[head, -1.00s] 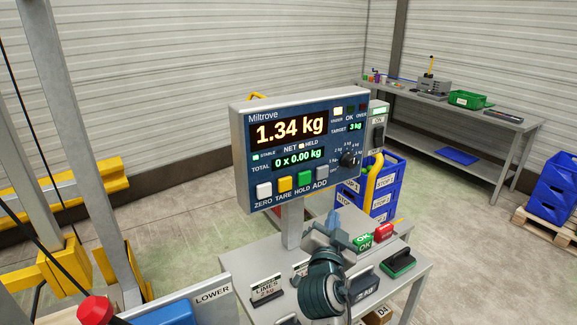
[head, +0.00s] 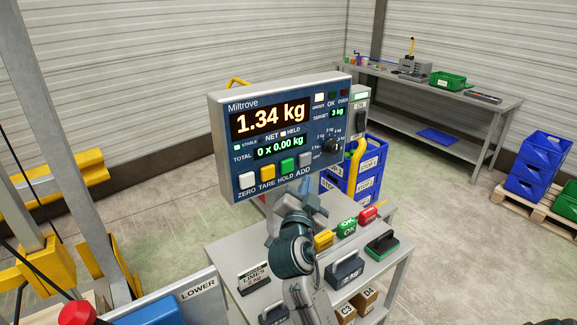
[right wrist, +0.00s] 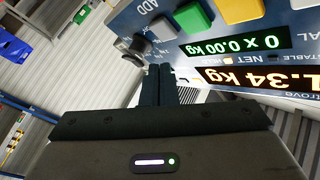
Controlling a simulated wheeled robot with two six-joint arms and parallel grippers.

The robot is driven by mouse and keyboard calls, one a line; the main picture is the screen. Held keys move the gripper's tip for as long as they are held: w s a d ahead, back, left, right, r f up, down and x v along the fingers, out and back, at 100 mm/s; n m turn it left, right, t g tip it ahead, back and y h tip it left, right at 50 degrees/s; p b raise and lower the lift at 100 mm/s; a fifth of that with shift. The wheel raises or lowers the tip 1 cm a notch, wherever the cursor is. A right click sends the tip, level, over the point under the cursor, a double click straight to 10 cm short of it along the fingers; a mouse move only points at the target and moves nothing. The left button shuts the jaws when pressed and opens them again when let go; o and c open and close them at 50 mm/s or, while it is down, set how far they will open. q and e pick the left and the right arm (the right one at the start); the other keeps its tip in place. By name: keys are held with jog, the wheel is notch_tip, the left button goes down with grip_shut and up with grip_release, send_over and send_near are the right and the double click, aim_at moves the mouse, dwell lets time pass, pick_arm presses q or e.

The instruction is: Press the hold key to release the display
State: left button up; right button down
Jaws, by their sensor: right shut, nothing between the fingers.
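The scale display (head: 280,135) reads 1.34 kg, with 0 x 0.00 kg below it. The HELD lamp (head: 283,132) looks lit pale. The green HOLD key (head: 288,165) sits in the bottom row between the yellow TARE key (head: 268,172) and the grey ADD key (head: 305,159). My right gripper (head: 308,186) is shut and empty, just below the ADD key. In the right wrist view, upside down, its closed fingers (right wrist: 159,72) are below the ADD key (right wrist: 161,28) and the green HOLD key (right wrist: 193,19). Contact with the panel cannot be told. My left gripper is not in view.
A black dial (head: 333,146) is at the panel's right. Below stands a grey table (head: 225,255) with a LIMES card (head: 254,276), weights and red, green and yellow blocks. Blue crates (head: 367,175) stand behind. A red button (head: 76,313) is at lower left.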

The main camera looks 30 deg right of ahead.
aim_at(294, 164)
jog(key=shift+w+a+b, duration=0.2)
jog(key=shift+w+b, duration=0.6)
jog(key=shift+w, duration=1.55)
jog(key=shift+w+b, duration=0.4)
jog(key=shift+b, duration=0.1)
jog(key=shift+w+b, duration=0.35)
jog(key=shift+b, duration=0.1)
dwell(0.6)
jog(key=shift+s, duration=0.85)
